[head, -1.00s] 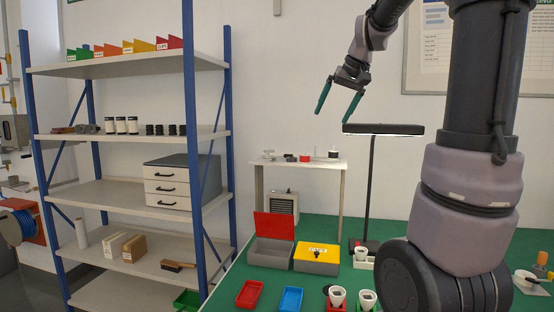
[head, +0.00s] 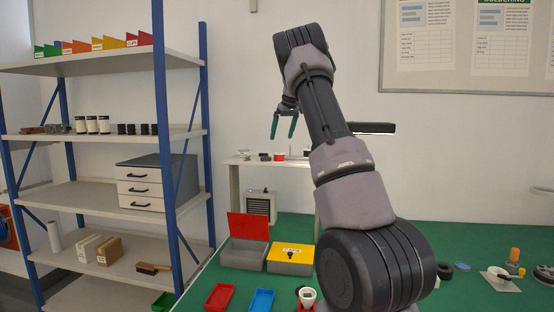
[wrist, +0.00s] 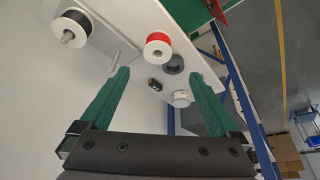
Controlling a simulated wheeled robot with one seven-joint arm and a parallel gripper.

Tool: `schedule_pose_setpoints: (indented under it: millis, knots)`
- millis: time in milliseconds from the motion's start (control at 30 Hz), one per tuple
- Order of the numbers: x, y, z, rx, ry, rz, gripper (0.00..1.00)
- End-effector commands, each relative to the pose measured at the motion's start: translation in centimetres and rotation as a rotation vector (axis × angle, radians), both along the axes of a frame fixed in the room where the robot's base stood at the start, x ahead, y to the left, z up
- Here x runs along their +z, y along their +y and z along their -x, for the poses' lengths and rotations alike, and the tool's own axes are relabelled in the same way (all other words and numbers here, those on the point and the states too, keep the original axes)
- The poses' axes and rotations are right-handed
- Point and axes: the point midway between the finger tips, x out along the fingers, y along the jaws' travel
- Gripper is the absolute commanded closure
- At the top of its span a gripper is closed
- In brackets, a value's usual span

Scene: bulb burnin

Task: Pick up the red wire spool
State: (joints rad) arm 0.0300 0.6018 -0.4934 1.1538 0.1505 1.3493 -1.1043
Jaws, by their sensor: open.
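My gripper (head: 284,127) is open and empty, above the side table and the spool. Its two green fingers point down in the head view; they also show in the wrist view (wrist: 158,80), apart from the spool.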

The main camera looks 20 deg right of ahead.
Motion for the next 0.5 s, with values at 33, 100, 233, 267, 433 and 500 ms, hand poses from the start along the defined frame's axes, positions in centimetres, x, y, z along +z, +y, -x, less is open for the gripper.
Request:
schedule_pose_setpoints:
  millis: [33,100,233,267,433,500]
  knots:
    - [-0.9,0.1,-0.3,0.0,0.003,0.001,0.04]
    - [-2.0,0.2,-0.7,0.0,0.003,0.0,0.04]
    - [-3.5,0.3,-1.3,0.0,0.001,0.0,0.04]
    - [-3.8,0.2,-1.4,0.0,0.001,0.0,0.04]
    - [-5.9,0.1,-1.8,-0.002,0.003,0.0,0.04]
    - [-7.0,-0.1,-1.9,-0.002,0.004,0.0,0.04]
